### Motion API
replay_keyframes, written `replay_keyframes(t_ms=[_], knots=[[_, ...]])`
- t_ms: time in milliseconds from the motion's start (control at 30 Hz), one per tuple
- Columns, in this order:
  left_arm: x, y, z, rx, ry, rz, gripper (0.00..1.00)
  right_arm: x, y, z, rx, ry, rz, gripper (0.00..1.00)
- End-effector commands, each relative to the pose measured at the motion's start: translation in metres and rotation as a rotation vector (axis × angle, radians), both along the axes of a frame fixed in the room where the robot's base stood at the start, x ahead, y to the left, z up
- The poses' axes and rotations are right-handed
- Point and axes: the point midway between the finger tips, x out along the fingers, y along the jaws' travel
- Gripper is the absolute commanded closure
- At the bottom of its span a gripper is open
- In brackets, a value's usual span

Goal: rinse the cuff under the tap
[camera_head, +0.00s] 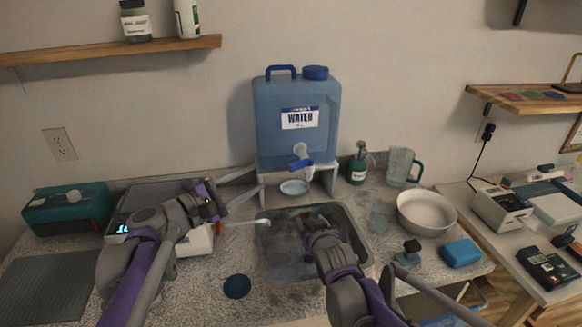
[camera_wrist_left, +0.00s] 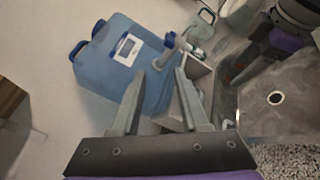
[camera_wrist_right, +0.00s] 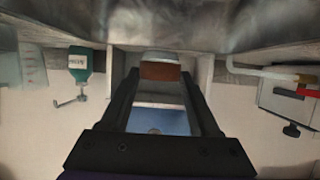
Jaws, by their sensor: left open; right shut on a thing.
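The blue water container (camera_head: 297,118) stands on a white stand at the back, its white tap (camera_head: 300,151) and blue lever (camera_head: 301,165) facing the metal sink (camera_head: 350,236). My right gripper (camera_head: 322,222) is low over the sink. In the right wrist view it is shut on a copper-brown piece (camera_wrist_right: 160,72), which I take to be the cuff; only a strip shows. My left gripper (camera_head: 259,179) is open and empty, left of the tap. In the left wrist view its fingers (camera_wrist_left: 158,75) overlap the container.
A small pale dish (camera_head: 294,187) sits below the tap. Right of it are a green bottle (camera_head: 357,165), a clear pitcher (camera_head: 401,166), a white bowl (camera_head: 427,213) and a blue sponge (camera_head: 461,252). A dark blue disc (camera_head: 237,286) lies on the counter front.

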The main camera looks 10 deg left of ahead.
Motion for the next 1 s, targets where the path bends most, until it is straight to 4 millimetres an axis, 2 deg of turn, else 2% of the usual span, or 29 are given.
replay_keyframes(t_ms=[200,433,667,767,1000], knots=[[-0.005,-0.004,0.000,-0.344,0.304,-0.060,0.55,0.000,0.000,0.000,0.000,0.000,0.000,0.91],[-0.009,-0.007,0.000,-0.591,0.546,-0.099,0.55,0.000,0.000,0.000,0.000,0.000,0.000,0.91],[-0.007,-0.012,-0.001,-0.671,0.632,-0.113,0.55,0.000,0.000,0.000,0.000,0.000,0.000,0.91],[0.001,-0.021,-0.001,-0.674,0.634,-0.115,0.55,0.000,0.000,0.000,0.000,0.000,0.000,0.91],[0.033,-0.056,-0.001,-0.673,0.634,-0.116,0.55,0.000,0.000,0.000,0.000,0.000,0.000,0.91]])
